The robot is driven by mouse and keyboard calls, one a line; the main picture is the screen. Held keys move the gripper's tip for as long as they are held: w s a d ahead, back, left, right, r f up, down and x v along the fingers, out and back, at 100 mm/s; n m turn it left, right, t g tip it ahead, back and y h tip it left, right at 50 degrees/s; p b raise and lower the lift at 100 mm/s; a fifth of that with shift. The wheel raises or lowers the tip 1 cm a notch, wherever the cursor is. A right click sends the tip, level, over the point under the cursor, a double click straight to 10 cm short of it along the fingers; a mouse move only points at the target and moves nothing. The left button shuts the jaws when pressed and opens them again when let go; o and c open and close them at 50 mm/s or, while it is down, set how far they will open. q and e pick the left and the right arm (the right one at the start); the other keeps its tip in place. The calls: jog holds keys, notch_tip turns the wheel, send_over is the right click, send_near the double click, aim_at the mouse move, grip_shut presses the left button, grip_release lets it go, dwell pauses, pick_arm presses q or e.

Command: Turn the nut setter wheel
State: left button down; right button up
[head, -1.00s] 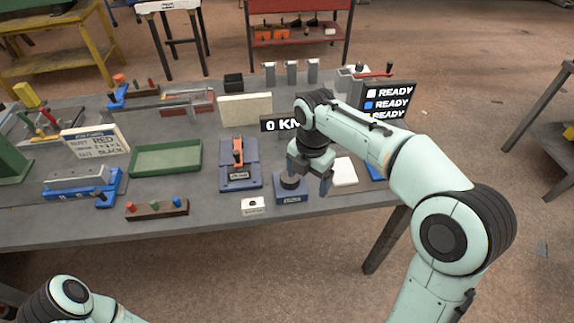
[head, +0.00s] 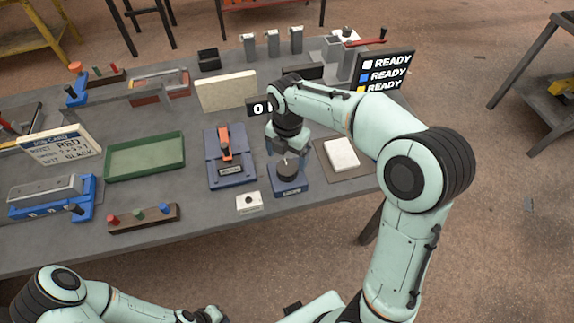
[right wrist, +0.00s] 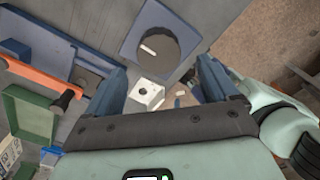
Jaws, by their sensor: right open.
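The nut setter wheel, a dark round knob (head: 288,168) with a short white mark, sits on a blue base (head: 291,187) near the table's front edge. In the right wrist view the wheel (right wrist: 165,62) shows on its blue base (right wrist: 130,45), with the white mark at its left. My right gripper (head: 286,152) is close above and behind the wheel in the head view. In the right wrist view its two fingers (right wrist: 165,84) are spread apart with nothing between them, and the wheel lies beyond the tips. My left arm shows at the bottom left, but its fingers cannot be made out.
A blue fixture with an orange lever (head: 225,142) stands left of the wheel. A small white box (head: 249,202) is at front left, a white block (head: 341,153) on a brown pad at right. A green tray (head: 146,156) and READY board (head: 386,74) stand farther off.

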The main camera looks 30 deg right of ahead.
aim_at(287, 167)
notch_tip(287, 167, down, 5)
jog(key=shift+w+f, duration=0.1)
dwell(0.3)
jog(key=c, duration=1.1)
